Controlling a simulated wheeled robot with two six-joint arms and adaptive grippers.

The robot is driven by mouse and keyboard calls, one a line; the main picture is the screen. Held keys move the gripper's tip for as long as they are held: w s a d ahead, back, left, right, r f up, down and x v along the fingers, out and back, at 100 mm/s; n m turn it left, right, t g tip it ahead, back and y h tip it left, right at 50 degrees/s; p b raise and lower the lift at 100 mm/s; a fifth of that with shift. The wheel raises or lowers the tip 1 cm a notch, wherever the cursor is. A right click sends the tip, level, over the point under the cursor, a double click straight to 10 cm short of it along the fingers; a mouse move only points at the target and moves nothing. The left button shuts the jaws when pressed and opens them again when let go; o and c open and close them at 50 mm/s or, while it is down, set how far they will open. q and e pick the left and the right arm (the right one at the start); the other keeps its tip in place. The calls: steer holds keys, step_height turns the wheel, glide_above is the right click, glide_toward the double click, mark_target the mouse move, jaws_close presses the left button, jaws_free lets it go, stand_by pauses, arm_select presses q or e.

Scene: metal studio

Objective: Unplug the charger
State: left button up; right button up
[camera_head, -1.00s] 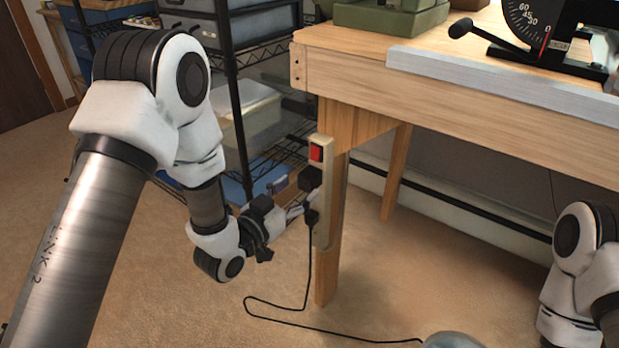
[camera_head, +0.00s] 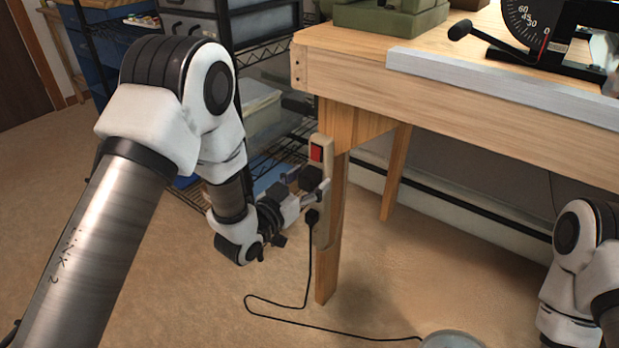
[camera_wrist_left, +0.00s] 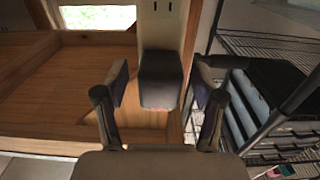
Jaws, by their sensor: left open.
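The charger (camera_head: 311,178) is a black block plugged into a beige power strip (camera_head: 325,228) mounted upright on the table leg. My left gripper (camera_head: 319,192) is open at the charger, its fingers reaching to the strip. In the left wrist view the charger (camera_wrist_left: 160,80) sits between the two spread fingers of my left gripper (camera_wrist_left: 162,78), with a gap on each side. A second black plug (camera_head: 312,217) with a cord is in the strip below the charger. Only part of my right arm shows at the right edge; its gripper is out of view.
The wooden workbench (camera_head: 450,115) overhangs the strip. A black wire shelf (camera_head: 225,70) with bins stands behind my left arm. The cord (camera_head: 275,305) runs down to the floor, towards a grey round object (camera_head: 452,340).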

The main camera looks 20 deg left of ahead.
mark_target(304, 185)
stand_by(0.8)
arm_select(q)
jaws_close()
steer(key=shift+s, duration=0.1)
steer(key=shift+v, duration=2.95)
